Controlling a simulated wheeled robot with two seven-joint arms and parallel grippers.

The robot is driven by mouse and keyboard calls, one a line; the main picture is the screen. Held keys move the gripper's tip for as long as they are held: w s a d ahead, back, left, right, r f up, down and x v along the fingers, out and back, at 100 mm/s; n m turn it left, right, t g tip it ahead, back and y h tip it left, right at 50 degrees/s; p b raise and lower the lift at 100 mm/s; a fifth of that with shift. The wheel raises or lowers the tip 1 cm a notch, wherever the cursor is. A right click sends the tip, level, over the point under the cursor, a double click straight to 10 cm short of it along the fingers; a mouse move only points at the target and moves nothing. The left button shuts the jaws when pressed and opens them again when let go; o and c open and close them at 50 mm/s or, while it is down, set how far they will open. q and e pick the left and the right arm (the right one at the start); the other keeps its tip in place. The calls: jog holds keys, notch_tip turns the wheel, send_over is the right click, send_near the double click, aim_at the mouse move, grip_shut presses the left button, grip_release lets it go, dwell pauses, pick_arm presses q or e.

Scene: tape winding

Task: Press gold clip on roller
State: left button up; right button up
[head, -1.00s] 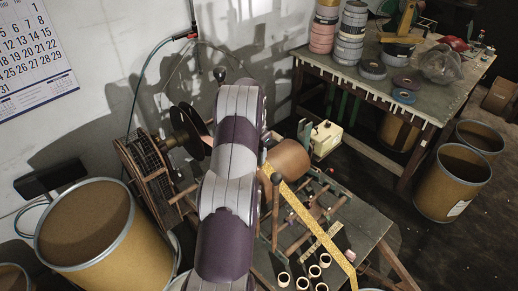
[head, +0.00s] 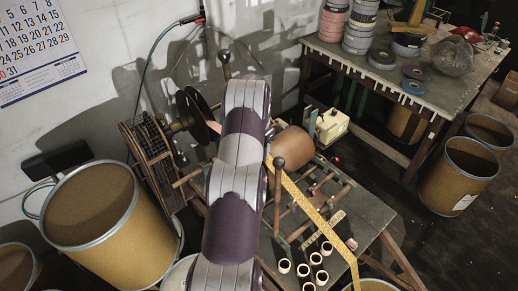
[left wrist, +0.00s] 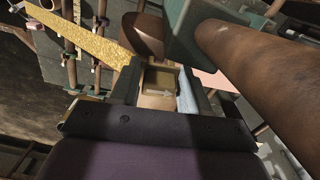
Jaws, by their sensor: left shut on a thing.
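The brown roller (head: 293,143) sits on the winding frame, partly behind my left arm. A brown rounded part, seemingly the same roller, shows at the top of the left wrist view (left wrist: 143,35). A glittery gold strip (head: 310,212) runs from beside the roller down to the right; it also shows in the left wrist view (left wrist: 85,30), reaching one finger. My left gripper (left wrist: 160,82) is shut on a small tan-gold piece (left wrist: 158,84), seemingly the gold clip. In the head view my arm hides this gripper. I cannot tell whether the piece touches the roller. My right gripper is not in view.
A thick brown rod (left wrist: 262,72) and a green bracket (left wrist: 193,25) are close to my gripper. An upright ball-topped lever (head: 279,162) stands before the roller. Several pale rings (head: 302,270) lie on the bench. Bins (head: 150,235) stand at left, a table (head: 450,85) at back right.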

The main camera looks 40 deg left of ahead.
pick_arm(q)
jog(key=shift+f+b, duration=0.5)
jog(key=shift+f, duration=0.1)
dwell(0.6)
